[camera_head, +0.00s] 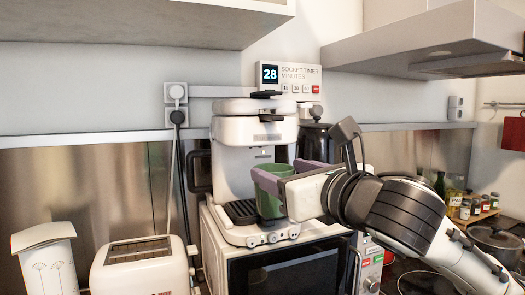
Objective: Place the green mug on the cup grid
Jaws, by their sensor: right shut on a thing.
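The green mug (269,200) is at the front of the white coffee machine (240,149). My right gripper (281,178) comes in from the right and is shut on the mug, with its purple-grey fingers on either side of it. The mug looks upright, over the right part of the dark cup grid (242,211). The left part of the grid shows bare. I cannot tell whether the mug's bottom touches the grid. My left gripper is not in view.
The coffee machine stands on a microwave (290,272). A white toaster (144,266) is to the left. A socket timer (288,77) showing 28 is on the wall above. Jars and bottles (465,208) and a pot (497,241) are at the right.

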